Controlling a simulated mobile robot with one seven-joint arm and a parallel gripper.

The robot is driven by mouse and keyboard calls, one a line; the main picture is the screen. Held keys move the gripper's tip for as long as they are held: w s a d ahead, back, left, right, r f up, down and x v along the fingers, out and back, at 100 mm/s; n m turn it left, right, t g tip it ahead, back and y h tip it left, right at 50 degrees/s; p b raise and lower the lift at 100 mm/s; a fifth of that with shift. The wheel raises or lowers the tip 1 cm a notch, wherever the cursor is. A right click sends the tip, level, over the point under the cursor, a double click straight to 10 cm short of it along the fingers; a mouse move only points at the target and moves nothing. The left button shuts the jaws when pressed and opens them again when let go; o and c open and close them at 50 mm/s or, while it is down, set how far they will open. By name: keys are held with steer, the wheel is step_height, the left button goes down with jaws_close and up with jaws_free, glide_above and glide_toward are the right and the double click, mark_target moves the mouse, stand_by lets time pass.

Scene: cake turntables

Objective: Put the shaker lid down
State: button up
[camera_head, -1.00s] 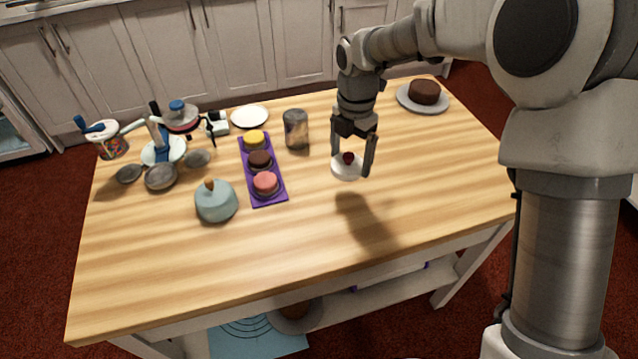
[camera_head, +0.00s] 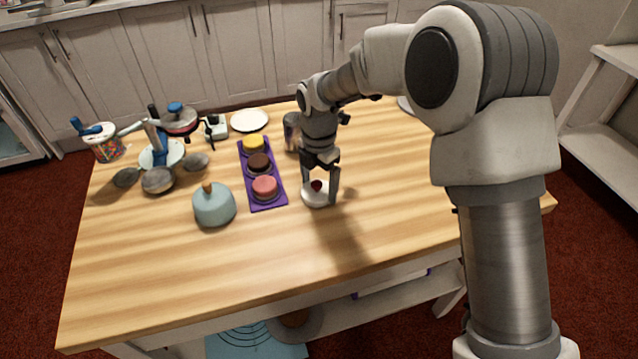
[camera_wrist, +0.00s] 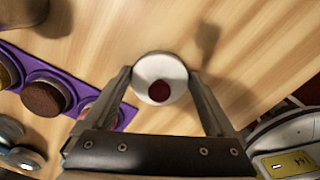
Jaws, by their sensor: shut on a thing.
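The shaker lid (camera_head: 314,199) is a white disc with a dark red knob. The lid hangs over the wooden table (camera_head: 250,265), right of the purple tray. The gap between the lid and the table top is hard to judge; a shadow falls to its lower right.
The purple tray (camera_head: 279,202) with yellow, brown and pink cakes lies just left. A blue-grey domed pot (camera_head: 214,207) stands further left. A grey shaker jar (camera_head: 291,131) stands behind my gripper. Bare table lies in front and to the right.

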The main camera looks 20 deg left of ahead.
mark_target(319, 181)
steer(key=shift+f, duration=0.1)
steer(key=o, duration=1)
step_height(319, 181, up, 12)
steer(key=shift+r+p, duration=0.15)
steer(key=shift+p, duration=1)
